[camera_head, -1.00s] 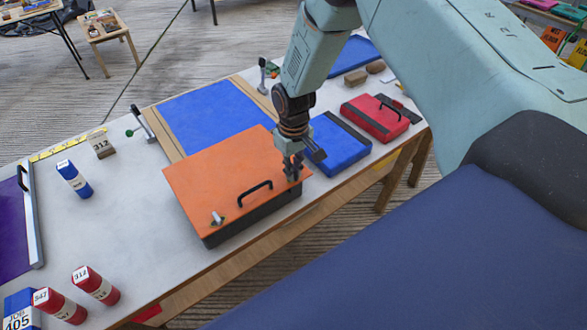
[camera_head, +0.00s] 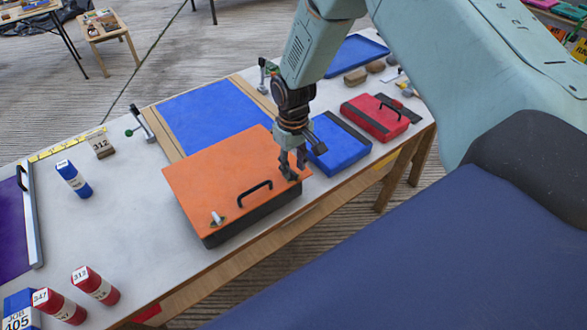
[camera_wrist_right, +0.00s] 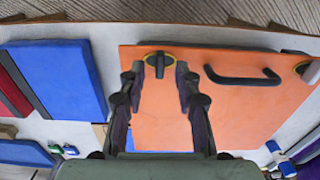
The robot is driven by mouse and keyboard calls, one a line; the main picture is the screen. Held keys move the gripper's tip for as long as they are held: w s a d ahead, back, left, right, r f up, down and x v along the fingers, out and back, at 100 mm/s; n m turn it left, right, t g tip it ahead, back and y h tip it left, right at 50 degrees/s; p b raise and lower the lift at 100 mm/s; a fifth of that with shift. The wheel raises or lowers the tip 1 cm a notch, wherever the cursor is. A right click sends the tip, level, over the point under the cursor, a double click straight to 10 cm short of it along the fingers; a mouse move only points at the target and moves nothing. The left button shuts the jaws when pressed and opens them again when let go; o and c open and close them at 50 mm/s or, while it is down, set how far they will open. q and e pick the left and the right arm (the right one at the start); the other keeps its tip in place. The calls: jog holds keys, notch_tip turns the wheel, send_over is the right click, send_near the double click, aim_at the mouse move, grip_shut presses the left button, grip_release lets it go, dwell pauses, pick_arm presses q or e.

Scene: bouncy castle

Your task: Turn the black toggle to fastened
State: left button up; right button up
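The orange case (camera_head: 225,170) lies on the table with its black handle (camera_head: 255,193) on the near side. The black toggle (camera_wrist_right: 160,64) sits on a yellow-ringed base near the case's edge, its lever pointing straight across that edge in the right wrist view. In the head view my gripper largely hides it. A second, pale toggle (camera_head: 217,218) stands at the case's other corner. My right gripper (camera_head: 291,172) is over the black toggle; in the wrist view its open fingers (camera_wrist_right: 158,72) lie either side of the lever. Contact cannot be told. My left gripper is not in view.
A blue case (camera_head: 338,146) and a red case (camera_head: 375,118) lie to the right. A blue panel (camera_head: 215,112) lies behind. Red cylinders (camera_head: 95,285) and a blue bottle (camera_head: 73,180) stand left. Bare table (camera_head: 130,220) lies left of the orange case.

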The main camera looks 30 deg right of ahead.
aim_at(293, 173)
notch_tip(293, 173, up, 10)
dwell(0.3)
dwell(0.3)
jog(key=s+a+f+b, duration=0.35)
jog(key=s+f, duration=0.25)
jog(key=f, duration=0.5)
jog(key=s+a+f+b, duration=0.2)
jog(key=s+f+b, duration=0.35)
jog(key=f, duration=0.55)
jog(key=s+a+f+b, duration=0.1)
jog(key=s+f+b, duration=0.3)
jog(key=s, duration=0.6)
jog(key=s+a+f+m+b, duration=0.1)
jog(key=s+f+b, duration=0.3)
jog(key=s+f, duration=0.4)
jog(key=s, duration=0.2)
jog(key=shift+s+f, duration=0.4)
jog(key=shift+a, duration=0.1)
